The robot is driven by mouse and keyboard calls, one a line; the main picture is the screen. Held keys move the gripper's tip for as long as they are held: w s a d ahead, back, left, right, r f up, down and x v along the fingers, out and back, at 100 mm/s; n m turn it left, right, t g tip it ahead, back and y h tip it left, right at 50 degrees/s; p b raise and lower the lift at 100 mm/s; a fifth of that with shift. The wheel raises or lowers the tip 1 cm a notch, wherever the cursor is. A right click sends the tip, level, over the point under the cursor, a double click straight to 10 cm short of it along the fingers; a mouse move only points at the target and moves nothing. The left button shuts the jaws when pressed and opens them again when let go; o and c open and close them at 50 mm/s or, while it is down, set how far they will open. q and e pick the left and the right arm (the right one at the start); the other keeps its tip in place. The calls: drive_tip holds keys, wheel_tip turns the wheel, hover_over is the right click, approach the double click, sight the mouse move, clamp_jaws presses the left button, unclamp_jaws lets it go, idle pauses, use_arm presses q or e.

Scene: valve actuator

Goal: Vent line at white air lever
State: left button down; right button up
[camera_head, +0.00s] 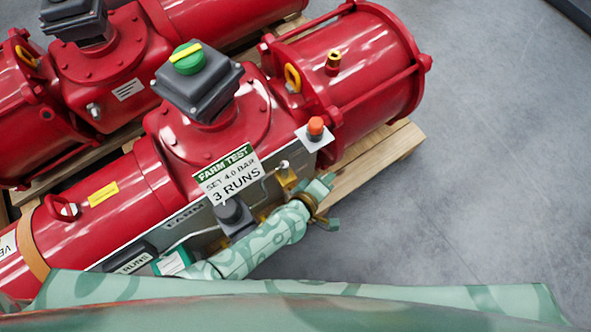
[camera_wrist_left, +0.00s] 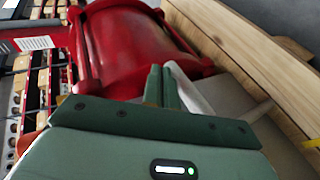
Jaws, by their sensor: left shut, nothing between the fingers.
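The red valve actuator (camera_head: 215,150) lies on a wooden pallet. On its panel, a small white-tipped part (camera_head: 284,164) stands by a brass fitting (camera_head: 288,180); I cannot tell whether it is the air lever. My left gripper (camera_head: 325,188) is just right of and below this fitting, shut and empty. In the left wrist view my left gripper (camera_wrist_left: 162,86) shows its fingers together, with a pale white piece (camera_wrist_left: 190,95) close beside them. Whether they touch is unclear. My right gripper is not in view.
An orange-red button (camera_head: 316,127) sits on the panel's upper right corner, above the gripper. A "FARM TEST" sign (camera_head: 228,174) and a dark regulator knob (camera_head: 233,213) are to the left. A second red actuator (camera_head: 90,60) lies behind. Grey floor (camera_head: 490,170) at right is clear.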

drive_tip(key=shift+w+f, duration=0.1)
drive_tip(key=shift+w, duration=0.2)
